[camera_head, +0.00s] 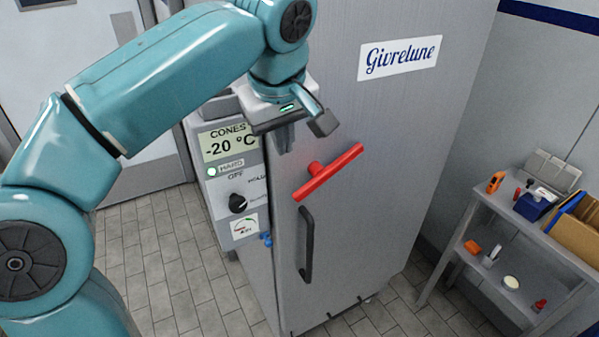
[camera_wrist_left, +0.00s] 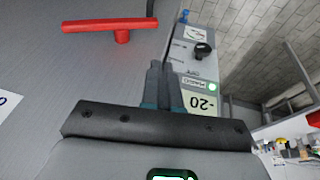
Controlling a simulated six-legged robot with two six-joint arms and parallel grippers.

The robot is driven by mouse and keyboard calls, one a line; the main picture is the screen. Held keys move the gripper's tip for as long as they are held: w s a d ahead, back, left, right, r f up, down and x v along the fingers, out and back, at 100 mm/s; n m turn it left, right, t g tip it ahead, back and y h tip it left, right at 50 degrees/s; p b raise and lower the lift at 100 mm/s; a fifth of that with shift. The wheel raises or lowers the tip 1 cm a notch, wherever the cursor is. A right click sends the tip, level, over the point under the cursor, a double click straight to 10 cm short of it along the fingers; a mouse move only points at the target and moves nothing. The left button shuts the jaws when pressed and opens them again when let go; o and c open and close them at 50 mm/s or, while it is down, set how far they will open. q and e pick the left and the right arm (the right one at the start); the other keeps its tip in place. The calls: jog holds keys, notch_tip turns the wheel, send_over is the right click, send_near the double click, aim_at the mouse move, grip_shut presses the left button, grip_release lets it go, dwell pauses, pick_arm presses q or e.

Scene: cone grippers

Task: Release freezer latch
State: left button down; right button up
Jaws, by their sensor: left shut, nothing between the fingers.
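The red latch bar (camera_head: 336,169) sits tilted on the grey freezer door (camera_head: 385,130), on a short red stem, above the black vertical handle (camera_head: 308,245). My left gripper (camera_head: 284,140) points down near the door's left edge, up and left of the latch and apart from it. Its fingers are shut and empty. In the left wrist view the closed fingertips (camera_wrist_left: 160,80) lie beside the control panel (camera_wrist_left: 205,60), and the whole red bar (camera_wrist_left: 110,25) shows at the upper left. My right gripper is in neither view.
The control panel (camera_head: 236,190), with a -20 °C display and a black knob, stands just left of the door. A metal shelf (camera_head: 470,222) with tools and boxes stands at the right. The tiled floor (camera_head: 165,265) is clear at the left.

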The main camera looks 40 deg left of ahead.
pick_arm(q)
jog(key=shift+a, duration=0.1)
jog(key=shift+f, duration=0.1)
send_near(296, 194)
jog(key=x, duration=0.5)
jog(key=shift+s+a, duration=0.1)
jog(key=shift+a, duration=0.2)
jog(key=shift+w+d+f, duration=0.15)
jog(key=shift+w+f, duration=0.15)
jog(key=shift+f, duration=0.2)
jog(key=shift+f, duration=0.1)
